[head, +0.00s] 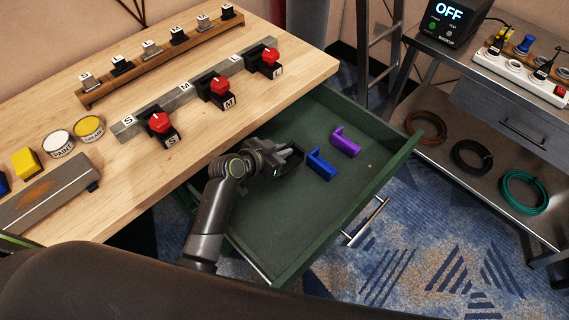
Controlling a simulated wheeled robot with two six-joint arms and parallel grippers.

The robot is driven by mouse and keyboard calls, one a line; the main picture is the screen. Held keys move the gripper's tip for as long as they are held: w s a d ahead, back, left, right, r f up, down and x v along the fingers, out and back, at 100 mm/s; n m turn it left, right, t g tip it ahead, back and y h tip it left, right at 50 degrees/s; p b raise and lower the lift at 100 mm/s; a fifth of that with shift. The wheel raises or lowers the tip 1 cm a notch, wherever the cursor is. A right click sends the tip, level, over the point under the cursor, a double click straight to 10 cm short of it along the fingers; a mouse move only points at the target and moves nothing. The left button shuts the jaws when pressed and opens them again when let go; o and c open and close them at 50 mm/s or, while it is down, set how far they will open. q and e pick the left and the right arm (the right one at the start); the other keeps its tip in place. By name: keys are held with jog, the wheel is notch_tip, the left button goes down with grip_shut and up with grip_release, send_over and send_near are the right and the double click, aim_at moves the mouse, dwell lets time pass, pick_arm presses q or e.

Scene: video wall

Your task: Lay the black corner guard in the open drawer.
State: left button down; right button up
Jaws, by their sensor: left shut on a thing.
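The open green drawer (265,243) sticks out from under the wooden workbench. My left gripper (283,162) is over the drawer's inside, near its middle, shut on the black corner guard (293,158). The guard is dark against my dark fingers, so its outline is hard to make out. I cannot tell whether it touches the drawer floor. A blue corner guard (321,168) lies in the drawer just right of my gripper. A purple corner guard (346,143) lies beyond it. My right gripper is not in view.
The workbench (237,118) carries red-knobbed clamps (221,86), a wooden rail of small blocks (160,52) and paint tins (88,127). The drawer's near part is bare. A metal cart (470,112) with cable coils (472,157) stands at the right.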

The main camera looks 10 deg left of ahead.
pick_arm(q)
jog(key=shift+f+b, duration=0.35)
jog(key=shift+f, duration=2.2)
jog(key=shift+f, duration=0.2)
jog(key=c, duration=1.5)
grip_release()
jog(key=shift+r, duration=0.15)
